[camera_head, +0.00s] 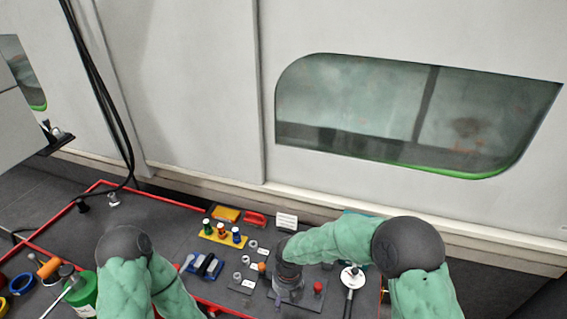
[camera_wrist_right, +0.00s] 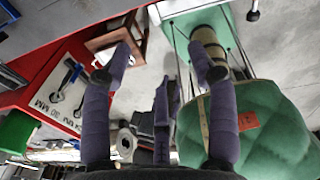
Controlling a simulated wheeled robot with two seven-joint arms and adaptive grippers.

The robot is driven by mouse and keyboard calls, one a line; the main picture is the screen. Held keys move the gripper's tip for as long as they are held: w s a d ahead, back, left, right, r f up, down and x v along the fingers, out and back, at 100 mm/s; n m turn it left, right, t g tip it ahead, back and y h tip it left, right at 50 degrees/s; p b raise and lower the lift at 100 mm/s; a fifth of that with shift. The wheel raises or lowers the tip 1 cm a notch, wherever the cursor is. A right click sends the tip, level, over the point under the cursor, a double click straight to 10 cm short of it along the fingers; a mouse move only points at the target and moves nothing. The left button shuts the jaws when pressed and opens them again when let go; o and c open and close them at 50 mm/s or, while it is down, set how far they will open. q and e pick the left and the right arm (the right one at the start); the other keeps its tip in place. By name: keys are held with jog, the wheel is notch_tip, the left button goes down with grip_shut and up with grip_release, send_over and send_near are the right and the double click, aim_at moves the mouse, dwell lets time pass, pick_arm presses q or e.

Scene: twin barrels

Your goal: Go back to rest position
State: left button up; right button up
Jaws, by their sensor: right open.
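My right arm comes in from the right in the head view, with its green-sleeved forearm reaching left. My right gripper (camera_head: 287,291) is above the dark work table, by the small parts at its middle. In the right wrist view, the purple-grey fingers of the right gripper (camera_wrist_right: 163,62) are spread apart with nothing held between them. My left arm shows at the lower left of the head view, its elbow bent and its green sleeve running down to the right. The left gripper does not show.
The dark table (camera_head: 150,228) has a red rim. A yellow rack (camera_head: 222,236) holds small coloured cylinders. A green can (camera_head: 84,292) stands at left. A windowed wall (camera_head: 200,90) closes the back.

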jog(key=s+d+f+n+y+b, duration=0.1)
jog(key=s+d+f+n+b, duration=0.2)
jog(key=s+f+n, duration=0.2)
jog(key=s+d+f+n+y+b, duration=0.1)
jog(key=s+d+f+n+b, duration=0.2)
jog(key=s+f+n, duration=0.3)
jog(key=s+d+f+n+y+b, duration=0.1)
jog(key=s+d+f+n+b, duration=0.2)
jog(key=f+n, duration=1)
jog(key=s+n, duration=0.3)
jog(key=n, duration=0.7)
jog(key=shift+s+d+f+t, duration=0.2)
jog(key=shift+s+t, duration=0.05)
jog(key=shift+t, duration=0.15)
jog(key=shift+w, duration=0.15)
jog(key=shift+c, duration=0.4)
